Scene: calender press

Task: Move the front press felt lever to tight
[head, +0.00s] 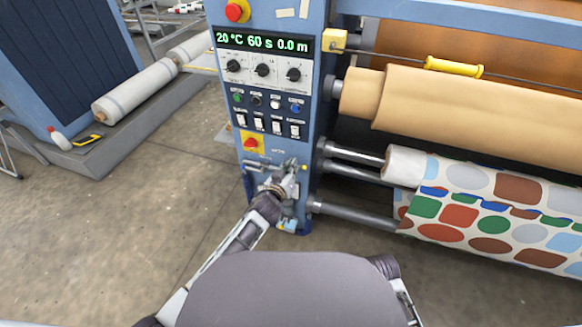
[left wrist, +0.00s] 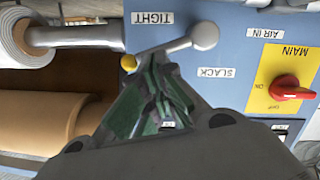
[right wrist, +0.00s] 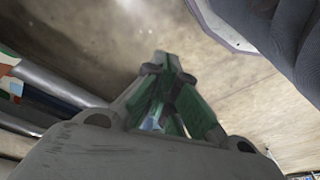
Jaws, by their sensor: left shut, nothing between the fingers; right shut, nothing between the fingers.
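In the left wrist view, the bar lies between the upside-down TIGHT label (left wrist: 152,18) and SLACK label (left wrist: 216,73). My left gripper (head: 291,168) is at the lower part of the blue press panel. Its shut, empty fingertips (left wrist: 158,60) are right at the bar; I cannot tell if they touch. In the head view the gripper covers much of the lever. My right gripper (right wrist: 161,60) is shut and empty above the floor.
The red MAIN switch (left wrist: 292,94) on its yellow plate is close to the lever; it also shows in the head view (head: 251,143). Rollers and a patterned fabric roll (head: 500,210) are to the right. The floor (head: 110,230) at left is clear.

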